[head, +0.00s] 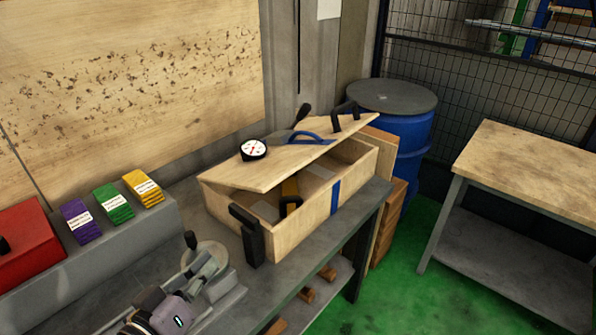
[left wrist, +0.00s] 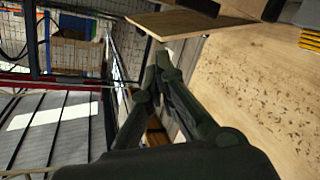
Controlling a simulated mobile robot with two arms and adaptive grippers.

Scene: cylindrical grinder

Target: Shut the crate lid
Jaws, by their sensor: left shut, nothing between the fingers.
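The wooden crate (head: 305,228) stands on the grey bench. Its wooden lid (head: 282,167) is tilted, partly raised, with a gap at the front and right. A black handle (head: 345,113) sits at the lid's far right. Inside the gap a yellow-and-black item (head: 290,195) shows. My left gripper (head: 205,260) is at the lower left, in front of the crate and apart from the lid. In the left wrist view its shut, empty fingers (left wrist: 160,62) point toward the lid (left wrist: 185,25), which appears at the top. My right gripper is not in view.
Purple, green and yellow packs (head: 115,203) and a red box (head: 28,245) are left. A blue drum (head: 410,135) stands behind. Green floor separates the bench from a wooden-topped table (head: 530,165).

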